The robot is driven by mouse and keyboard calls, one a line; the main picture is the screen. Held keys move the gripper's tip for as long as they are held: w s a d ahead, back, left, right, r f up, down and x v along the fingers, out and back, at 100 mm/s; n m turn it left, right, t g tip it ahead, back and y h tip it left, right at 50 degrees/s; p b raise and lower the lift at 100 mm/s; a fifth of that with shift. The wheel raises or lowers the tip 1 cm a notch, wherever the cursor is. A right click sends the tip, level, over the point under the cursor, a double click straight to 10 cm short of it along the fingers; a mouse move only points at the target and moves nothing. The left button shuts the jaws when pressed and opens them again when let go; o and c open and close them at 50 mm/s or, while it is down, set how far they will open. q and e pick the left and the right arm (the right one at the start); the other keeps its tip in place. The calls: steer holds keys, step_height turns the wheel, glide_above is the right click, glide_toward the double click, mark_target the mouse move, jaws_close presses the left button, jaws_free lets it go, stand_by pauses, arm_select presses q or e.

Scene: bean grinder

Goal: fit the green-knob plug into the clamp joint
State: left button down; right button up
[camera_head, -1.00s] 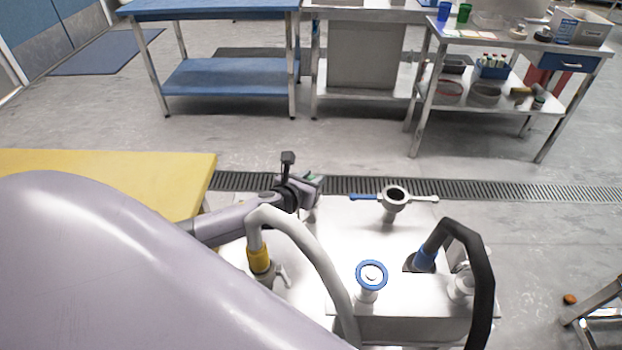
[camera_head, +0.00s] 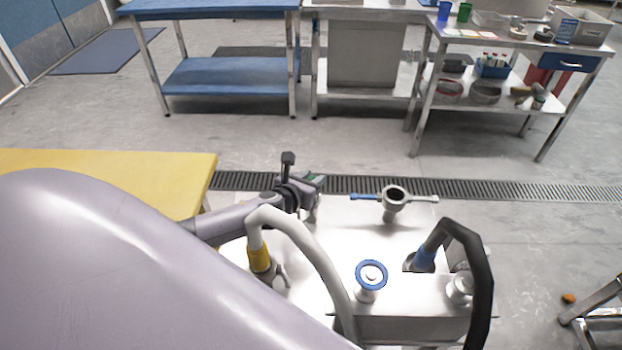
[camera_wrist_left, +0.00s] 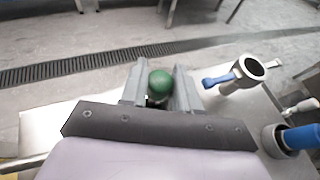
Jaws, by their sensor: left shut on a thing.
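The green-knob plug (camera_wrist_left: 160,84) is between the fingers of my left gripper (camera_wrist_left: 161,92); in the left wrist view only its round green knob shows clearly. My right gripper is not visible.
A white hose (camera_head: 305,240) with a yellow collar arches in front of my gripper. A blue handwheel (camera_head: 371,274) and a black hose (camera_head: 482,270) stand on the bench (camera_head: 325,240). A yellow table (camera_head: 130,170) is at left.

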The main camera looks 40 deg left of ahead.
arm_select(q)
steer(key=shift+f+b, duration=0.6)
steer(key=shift+f, duration=0.2)
steer(key=c, duration=0.7)
jaws_free()
steer(key=shift+c, duration=0.2)
steer(key=p+v, duration=0.1)
steer(key=v, duration=0.6)
steer(key=shift+s+a, duration=0.1)
